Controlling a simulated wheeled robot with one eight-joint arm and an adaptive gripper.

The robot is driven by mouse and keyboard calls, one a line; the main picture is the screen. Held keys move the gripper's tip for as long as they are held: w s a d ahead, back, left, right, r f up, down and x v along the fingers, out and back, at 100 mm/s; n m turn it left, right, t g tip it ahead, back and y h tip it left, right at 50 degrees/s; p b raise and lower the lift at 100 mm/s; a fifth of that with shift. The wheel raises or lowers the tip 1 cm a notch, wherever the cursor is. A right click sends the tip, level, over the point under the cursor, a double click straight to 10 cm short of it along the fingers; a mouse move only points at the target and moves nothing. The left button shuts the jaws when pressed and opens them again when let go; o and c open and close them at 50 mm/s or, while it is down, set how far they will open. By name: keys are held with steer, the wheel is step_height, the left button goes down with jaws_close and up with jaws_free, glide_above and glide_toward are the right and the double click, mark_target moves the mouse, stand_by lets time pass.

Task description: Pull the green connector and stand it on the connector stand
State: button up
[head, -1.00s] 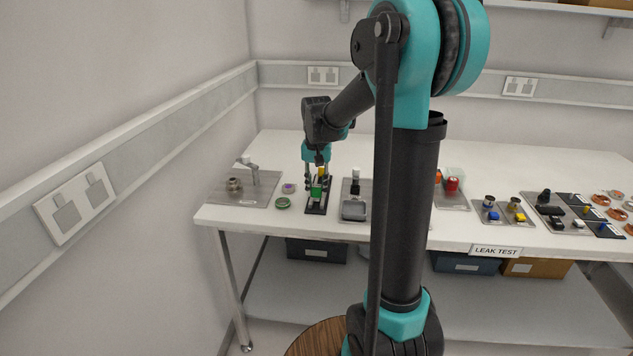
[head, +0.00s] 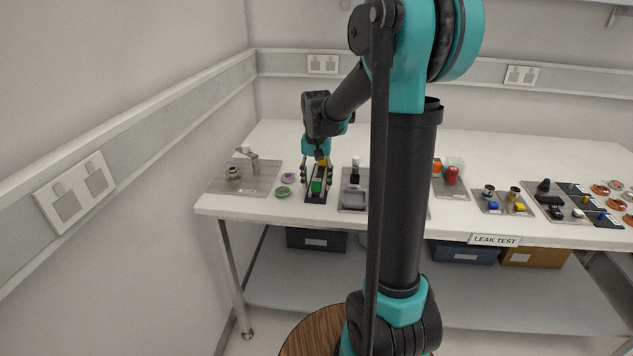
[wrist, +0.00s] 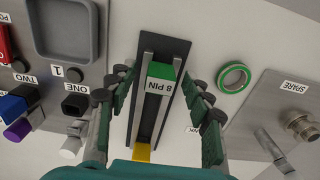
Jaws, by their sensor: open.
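The green connector (head: 317,187) stands in a narrow black holder (head: 315,197) near the front edge of the bench. In the wrist view it is a green block (wrist: 162,71) with a white "8 PIN" label, between the tall walls of the black holder (wrist: 176,48). My gripper (head: 317,175) is open above the holder. In the wrist view my gripper (wrist: 158,80) has one finger on each side of the connector, with gaps visible. A yellow piece (wrist: 142,153) shows at the holder's other end. I cannot tell which part is the connector stand.
A green ring (wrist: 234,77) lies close beside the holder. A metal plate marked "SPARE" (wrist: 280,120) is on one side. A plate with a grey tray (wrist: 68,30) and labelled coloured sockets is on the other. A wall (head: 120,150) bounds the left.

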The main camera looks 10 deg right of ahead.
steer(key=shift+r, duration=0.1)
step_height(320, 180, up, 12)
stand_by(0.5)
